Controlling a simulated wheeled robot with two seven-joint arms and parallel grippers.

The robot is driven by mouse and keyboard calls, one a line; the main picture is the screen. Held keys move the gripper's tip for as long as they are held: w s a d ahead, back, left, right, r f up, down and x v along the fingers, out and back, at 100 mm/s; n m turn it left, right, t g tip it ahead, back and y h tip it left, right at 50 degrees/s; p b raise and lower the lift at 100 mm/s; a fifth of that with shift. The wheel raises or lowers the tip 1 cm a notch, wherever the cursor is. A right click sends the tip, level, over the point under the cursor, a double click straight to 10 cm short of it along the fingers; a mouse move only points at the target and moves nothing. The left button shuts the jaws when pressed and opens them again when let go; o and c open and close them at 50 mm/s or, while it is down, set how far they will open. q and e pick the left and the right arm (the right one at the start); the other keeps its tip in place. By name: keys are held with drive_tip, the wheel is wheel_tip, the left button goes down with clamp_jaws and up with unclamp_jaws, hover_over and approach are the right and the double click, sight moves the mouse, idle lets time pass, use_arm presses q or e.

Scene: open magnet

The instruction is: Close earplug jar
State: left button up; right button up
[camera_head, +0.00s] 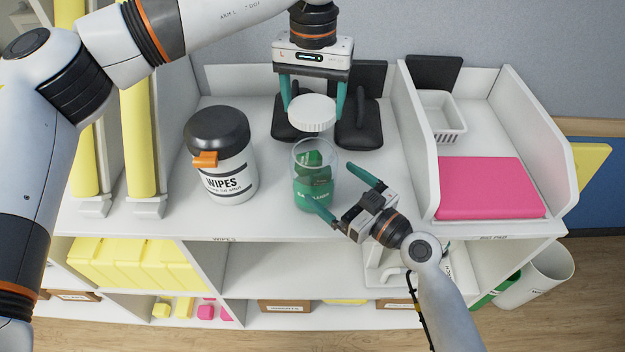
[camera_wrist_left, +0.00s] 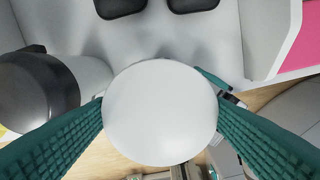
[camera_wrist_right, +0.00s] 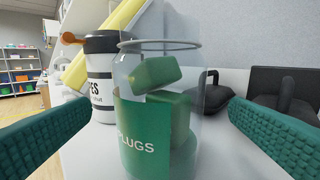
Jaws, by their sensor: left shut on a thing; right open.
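The clear earplug jar (camera_head: 315,190) stands upright on the white shelf top, with a green label and green blocks inside. Its mouth is uncovered; it also shows in the right wrist view (camera_wrist_right: 160,120). My left gripper (camera_head: 312,108) is shut on the round white lid (camera_head: 312,113) and holds it above the jar, slightly behind its mouth in the head view. The lid fills the middle of the left wrist view (camera_wrist_left: 160,112) and hides most of the jar there. My right gripper (camera_head: 342,192) is open, with its fingers on either side of the jar, apparently not touching it.
A wipes canister (camera_head: 228,170) with a black lid stands left of the jar. Black objects (camera_head: 358,125) stand behind it. A pink pad (camera_head: 490,187) and white basket (camera_head: 442,117) sit in a walled tray at right. The shelf's front edge is close to the jar.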

sight(313, 169)
use_arm(q)
drive_tip(key=shift+s+d+r, duration=0.1)
drive_tip(key=shift+s+d, duration=0.05)
use_arm(e)
drive_tip(key=x, duration=0.5)
drive_tip(key=shift+w+a+r, duration=0.1)
drive_tip(key=shift+w+a, duration=0.05)
drive_tip(key=shift+w, duration=0.05)
drive_tip(key=shift+w+a, duration=0.5)
drive_tip(key=shift+c, duration=0.2)
drive_tip(key=c, duration=1.2)
use_arm(q)
drive_tip(key=shift+f, duration=2.5)
